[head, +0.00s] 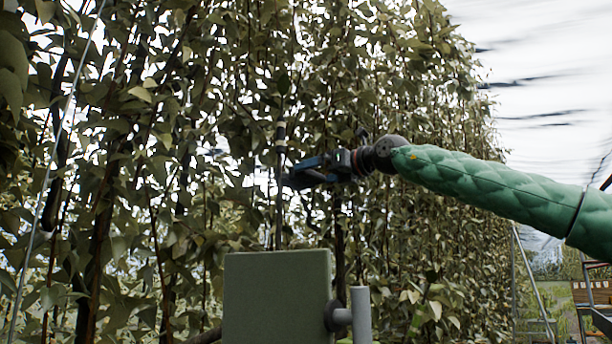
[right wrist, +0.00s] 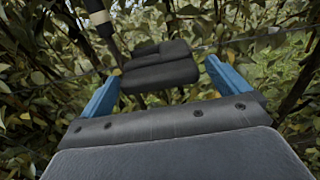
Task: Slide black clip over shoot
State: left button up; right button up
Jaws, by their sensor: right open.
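The black clip (right wrist: 160,66) shows in the right wrist view between and just beyond the two blue fingers of my right gripper (right wrist: 160,85). The fingers are apart, and I cannot tell whether the clip touches either one. An upright dark shoot (right wrist: 107,32) with a pale band stands just left of the clip; I cannot tell whether they touch. In the head view my right gripper (head: 303,174) points left, its tips close to a thin upright shoot (head: 279,200). The clip is hard to pick out there against the dark gripper. My left gripper is not in view.
Dense leaves (head: 390,60) and thin stems surround my right gripper. A thin wire (right wrist: 240,42) runs across behind the clip. A slanted pale line (head: 62,140) crosses the left of the head view. Open sky shows at the upper right.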

jog(key=shift+x, duration=0.8)
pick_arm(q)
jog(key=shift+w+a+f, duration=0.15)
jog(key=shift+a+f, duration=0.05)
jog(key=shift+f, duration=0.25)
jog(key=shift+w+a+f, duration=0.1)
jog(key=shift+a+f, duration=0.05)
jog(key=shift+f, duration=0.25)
pick_arm(e)
jog(key=shift+a, duration=0.25)
jog(key=shift+w, duration=0.1)
